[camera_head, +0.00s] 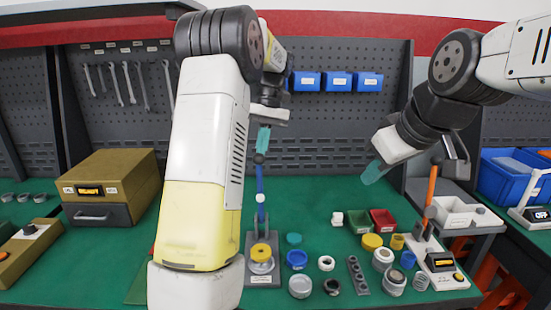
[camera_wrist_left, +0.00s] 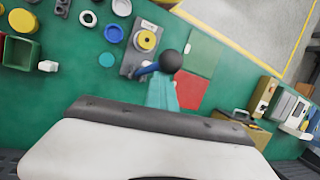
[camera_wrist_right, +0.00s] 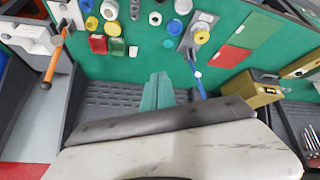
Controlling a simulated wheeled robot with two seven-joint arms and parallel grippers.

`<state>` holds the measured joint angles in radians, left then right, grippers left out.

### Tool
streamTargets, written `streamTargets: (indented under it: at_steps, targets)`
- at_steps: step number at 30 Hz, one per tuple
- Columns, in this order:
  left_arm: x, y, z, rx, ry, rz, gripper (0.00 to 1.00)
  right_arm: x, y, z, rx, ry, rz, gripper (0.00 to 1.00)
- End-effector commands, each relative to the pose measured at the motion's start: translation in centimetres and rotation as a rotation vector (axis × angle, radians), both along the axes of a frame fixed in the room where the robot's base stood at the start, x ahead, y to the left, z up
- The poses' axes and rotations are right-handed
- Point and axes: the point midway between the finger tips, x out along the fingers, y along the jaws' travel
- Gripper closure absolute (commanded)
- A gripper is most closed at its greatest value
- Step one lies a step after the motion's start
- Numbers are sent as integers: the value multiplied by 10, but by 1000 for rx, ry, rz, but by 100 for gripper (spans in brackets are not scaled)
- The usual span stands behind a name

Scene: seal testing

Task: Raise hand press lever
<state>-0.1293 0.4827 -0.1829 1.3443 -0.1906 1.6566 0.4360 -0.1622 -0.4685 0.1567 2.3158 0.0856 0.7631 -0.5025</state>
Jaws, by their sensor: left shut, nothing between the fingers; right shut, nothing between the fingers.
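The hand press (camera_head: 264,270) has a grey base with a yellow ring on it. Its blue lever (camera_head: 260,182) stands upright, with a dark knob (camera_head: 259,158) on top. My left gripper (camera_head: 264,138) is shut and empty, its teal fingertips just above the knob. In the left wrist view the fingertips (camera_wrist_left: 161,92) lie close beside the black knob (camera_wrist_left: 171,61); I cannot tell whether they touch. My right gripper (camera_head: 373,172) is shut and empty, above the table to the right of the press. The blue lever (camera_wrist_right: 196,75) also shows in the right wrist view.
A second device with an orange lever (camera_head: 431,190) stands at the right. Several rings and caps, a green bin (camera_head: 359,222) and a red bin (camera_head: 383,220) lie between. A yellow-brown drawer box (camera_head: 110,176) stands left. A perforated tool wall (camera_head: 340,120) closes the back.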

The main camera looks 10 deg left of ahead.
Motion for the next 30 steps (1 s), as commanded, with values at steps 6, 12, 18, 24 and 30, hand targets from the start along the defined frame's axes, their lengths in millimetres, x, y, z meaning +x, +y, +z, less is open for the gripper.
streamTargets:
  at_steps: [6,12,18,24,30]
  targets:
    - [0,0,0,1,1,1,100,30,106,19,-145,-140,547,100]
    - [0,1,0,1,1,1,100,34,168,27,-197,-247,844,100]
    - [0,1,0,1,1,1,100,36,190,23,-210,-282,932,100]
    - [0,1,0,2,2,1,100,46,206,-4,-210,-277,932,100]
    - [0,1,0,1,1,1,100,61,228,-39,-209,-277,931,100]
